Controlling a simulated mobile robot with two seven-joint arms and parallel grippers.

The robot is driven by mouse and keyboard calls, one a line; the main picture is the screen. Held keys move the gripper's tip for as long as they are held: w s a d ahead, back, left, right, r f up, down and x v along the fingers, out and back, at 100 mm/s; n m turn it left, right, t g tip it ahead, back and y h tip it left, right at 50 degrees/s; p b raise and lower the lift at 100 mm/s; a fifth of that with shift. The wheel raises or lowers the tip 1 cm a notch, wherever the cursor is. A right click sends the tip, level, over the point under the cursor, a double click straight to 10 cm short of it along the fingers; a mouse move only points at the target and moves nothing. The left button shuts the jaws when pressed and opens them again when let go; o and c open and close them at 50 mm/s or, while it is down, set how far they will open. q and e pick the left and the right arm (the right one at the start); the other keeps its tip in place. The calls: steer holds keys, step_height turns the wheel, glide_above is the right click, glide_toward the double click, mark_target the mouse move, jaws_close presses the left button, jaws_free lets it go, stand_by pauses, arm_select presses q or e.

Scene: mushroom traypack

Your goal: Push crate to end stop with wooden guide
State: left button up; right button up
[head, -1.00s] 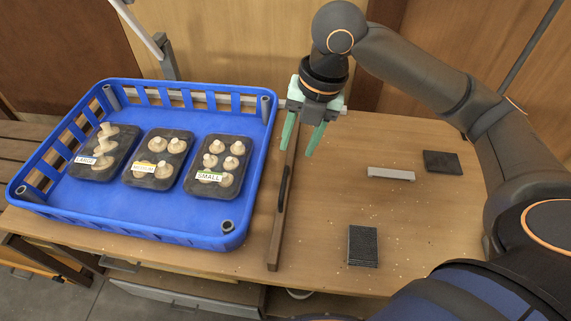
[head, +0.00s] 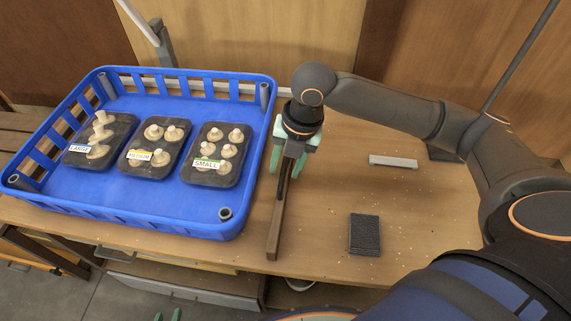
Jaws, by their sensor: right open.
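The blue crate (head: 165,213) sits on the left part of the table and holds three dark mushroom trays labelled LARGE, MEDIUM and SMALL. The wooden guide (head: 275,225), a long bar with a dark slot, lies along the crate's right side with a narrow gap at its near end. My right gripper (head: 288,165) is open and points down over the far part of the guide, its green fingers on either side of it. Contact with the guide cannot be told. Only the green fingertips of my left gripper (head: 168,314) show at the bottom edge, below the table. No end stop is clearly identifiable.
A dark ribbed block (head: 364,234) and a light grey bar (head: 393,161) lie on the table (head: 330,255) right of the guide. A dark pad behind is mostly covered by my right arm.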

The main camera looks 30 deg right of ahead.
jaws_close()
stand_by(0.3)
stand_by(1.1)
